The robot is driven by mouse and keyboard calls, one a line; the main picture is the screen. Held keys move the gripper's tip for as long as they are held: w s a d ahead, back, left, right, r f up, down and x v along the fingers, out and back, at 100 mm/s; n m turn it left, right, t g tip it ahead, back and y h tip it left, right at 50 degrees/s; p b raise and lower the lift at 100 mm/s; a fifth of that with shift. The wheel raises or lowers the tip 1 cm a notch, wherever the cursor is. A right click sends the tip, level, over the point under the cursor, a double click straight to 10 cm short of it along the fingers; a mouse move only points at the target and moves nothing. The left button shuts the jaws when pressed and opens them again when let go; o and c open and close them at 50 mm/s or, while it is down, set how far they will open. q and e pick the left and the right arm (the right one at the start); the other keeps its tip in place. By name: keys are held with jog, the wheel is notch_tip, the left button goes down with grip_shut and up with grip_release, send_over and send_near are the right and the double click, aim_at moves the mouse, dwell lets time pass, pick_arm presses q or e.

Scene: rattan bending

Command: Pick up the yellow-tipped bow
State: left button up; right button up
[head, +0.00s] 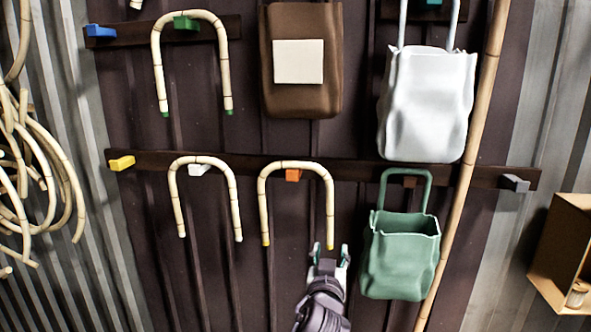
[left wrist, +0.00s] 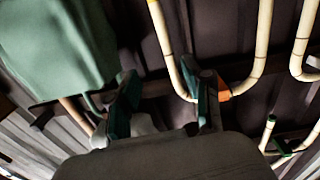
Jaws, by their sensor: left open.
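The yellow-tipped bow (head: 262,205) is a pale, segmented, upside-down U that hangs over an orange peg (head: 293,175) on the lower rail. Its two yellow ends point down. My left gripper (head: 330,258) is open just below its right end, which shows between the fingertips in the head view; I cannot tell whether they touch. The left wrist view shows the bow (left wrist: 262,45) inverted, its curve at the orange peg (left wrist: 224,94) and partly hidden by one finger of my open gripper (left wrist: 165,85). My right gripper is out of view.
A white-tipped bow (head: 175,205) hangs to the left, and a green-tipped bow (head: 157,65) above. A green bag (head: 400,260) hangs close to the right of my gripper. A long pole (head: 480,110) leans beyond it. A brown bag (head: 300,90) and white bag (head: 425,105) hang higher.

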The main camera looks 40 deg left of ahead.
aim_at(329, 219)
pick_arm(q)
jog(key=shift+y, duration=0.3)
jog(key=p+x, duration=0.1)
jog(key=x, duration=0.5)
jog(key=r+p+x, duration=0.1)
jog(key=x, duration=0.2)
jog(key=shift+s+a+r+p, duration=0.1)
jog(key=shift+a+p, duration=0.2)
jog(key=p+x, duration=0.2)
jog(key=x, duration=0.2)
jog(key=shift+w+a, duration=0.2)
jog(key=shift+a, duration=0.05)
jog(key=shift+w+a, duration=0.15)
jog(key=shift+w, duration=0.15)
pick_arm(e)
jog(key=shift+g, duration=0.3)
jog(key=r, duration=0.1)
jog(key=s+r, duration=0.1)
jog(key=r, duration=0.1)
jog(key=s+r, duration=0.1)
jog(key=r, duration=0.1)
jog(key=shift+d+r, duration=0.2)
pick_arm(q)
grip_shut()
